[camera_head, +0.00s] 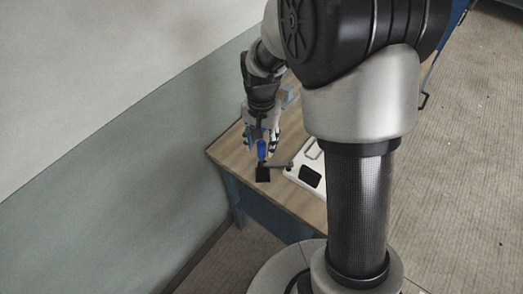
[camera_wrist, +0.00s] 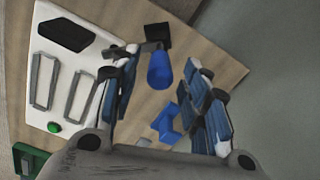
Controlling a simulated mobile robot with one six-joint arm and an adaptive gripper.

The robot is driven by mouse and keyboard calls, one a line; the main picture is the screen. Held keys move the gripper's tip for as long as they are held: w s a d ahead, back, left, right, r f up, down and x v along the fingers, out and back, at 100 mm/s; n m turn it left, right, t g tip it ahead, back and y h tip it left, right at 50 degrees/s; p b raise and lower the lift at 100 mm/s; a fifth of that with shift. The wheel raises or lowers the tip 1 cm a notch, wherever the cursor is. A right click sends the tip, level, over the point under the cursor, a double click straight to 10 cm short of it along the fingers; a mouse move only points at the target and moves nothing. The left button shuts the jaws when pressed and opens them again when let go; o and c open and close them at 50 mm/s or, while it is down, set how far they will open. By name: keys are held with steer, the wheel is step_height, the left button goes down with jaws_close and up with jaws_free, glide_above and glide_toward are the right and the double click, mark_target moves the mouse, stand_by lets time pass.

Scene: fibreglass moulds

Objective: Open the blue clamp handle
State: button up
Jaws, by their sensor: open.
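The blue clamp handle (camera_head: 262,149) stands up from a dark clamp base (camera_head: 263,174) near the left end of the wooden table. In the wrist view the blue handle (camera_wrist: 160,71) lies between my fingers, beyond their tips, with the black base (camera_wrist: 157,36) past it. My gripper (camera_head: 262,142) points down at the handle from above and is open. In the wrist view its blue-padded fingers (camera_wrist: 166,82) are spread to either side of the handle with gaps. I cannot tell whether any finger touches it.
A white mould panel (camera_head: 300,172) with a black patch and metal handles lies beside the clamp. A second blue piece (camera_wrist: 167,122) sits nearer in the wrist view. The wooden table (camera_head: 232,150) meets a wall on the left. A green button (camera_wrist: 54,127) is on the panel.

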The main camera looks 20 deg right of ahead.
mark_target(262, 155)
steer(key=shift+f+b, duration=0.3)
steer(key=shift+f, duration=1.5)
steer(key=shift+c, duration=0.4)
jaws_close()
